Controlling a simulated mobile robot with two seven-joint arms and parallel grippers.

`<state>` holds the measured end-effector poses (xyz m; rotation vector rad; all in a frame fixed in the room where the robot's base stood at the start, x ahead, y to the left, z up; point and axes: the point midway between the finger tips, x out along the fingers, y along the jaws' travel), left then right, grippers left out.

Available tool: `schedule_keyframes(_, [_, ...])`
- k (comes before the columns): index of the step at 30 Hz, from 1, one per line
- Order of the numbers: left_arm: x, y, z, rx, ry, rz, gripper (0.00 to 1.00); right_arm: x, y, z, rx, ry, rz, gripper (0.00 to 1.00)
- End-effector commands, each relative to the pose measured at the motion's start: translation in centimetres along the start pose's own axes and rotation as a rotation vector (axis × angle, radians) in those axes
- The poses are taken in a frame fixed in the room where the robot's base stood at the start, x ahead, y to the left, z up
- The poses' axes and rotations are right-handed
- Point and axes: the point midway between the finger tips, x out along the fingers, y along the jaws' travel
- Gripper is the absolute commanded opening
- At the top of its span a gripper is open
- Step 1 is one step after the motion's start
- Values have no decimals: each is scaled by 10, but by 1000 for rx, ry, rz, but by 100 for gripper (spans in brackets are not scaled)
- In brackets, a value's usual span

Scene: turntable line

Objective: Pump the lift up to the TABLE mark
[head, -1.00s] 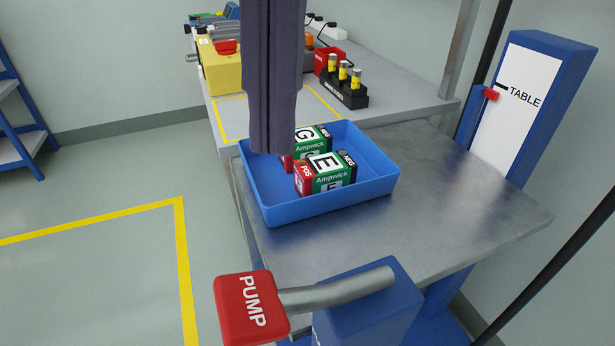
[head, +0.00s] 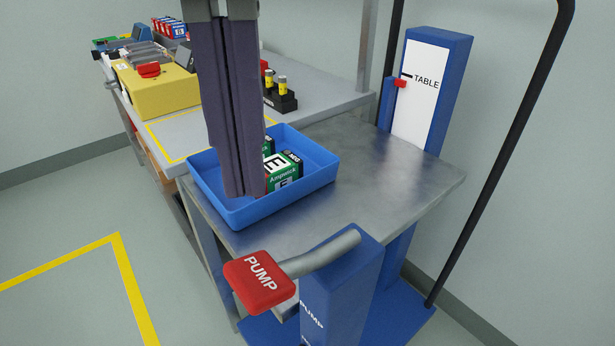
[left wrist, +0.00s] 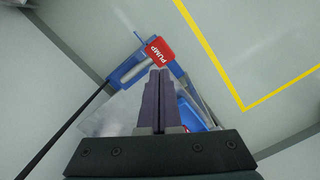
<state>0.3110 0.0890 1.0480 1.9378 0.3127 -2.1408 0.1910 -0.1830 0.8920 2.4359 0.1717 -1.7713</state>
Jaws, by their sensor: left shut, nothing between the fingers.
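The lift has a grey metal platform (head: 390,170) and a blue post with a white scale panel (head: 420,115) marked TABLE. Its red pointer (head: 400,83) sits at the TABLE tick, looking slightly below it. The red PUMP pad (head: 260,282) is on the end of a grey lever (head: 325,252) from a blue housing; it also shows in the left wrist view (left wrist: 159,49). My left gripper (head: 243,193) is shut and empty, pointing down in front of the blue tray in the head view, apart from the PUMP pad. My right gripper is not in view.
A blue tray (head: 240,213) on the platform holds Ampwick boxes (head: 284,172), partly hidden by my gripper. A grey bench (head: 325,112) adjoins behind, with a yellow machine (head: 150,88) and a black holder. Black handle rails (head: 500,150) rise at right. Floor at left is clear.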

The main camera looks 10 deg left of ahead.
Motion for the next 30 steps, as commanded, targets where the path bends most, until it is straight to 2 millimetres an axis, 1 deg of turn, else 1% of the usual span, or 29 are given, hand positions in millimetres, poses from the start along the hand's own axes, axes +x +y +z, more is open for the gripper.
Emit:
schedule_keyframes(1, [9,0,0,0,-2,-1,0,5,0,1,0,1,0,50])
schedule_keyframes(6, [31,0,0,1,-2,-1,0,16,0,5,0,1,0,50])
schedule_keyframes(13, [55,0,0,2,-2,0,0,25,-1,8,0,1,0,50])
schedule_keyframes(18, [62,0,0,2,0,-1,0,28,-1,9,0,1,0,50])
schedule_keyframes(30, [64,0,0,1,0,-1,0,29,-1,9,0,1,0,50])
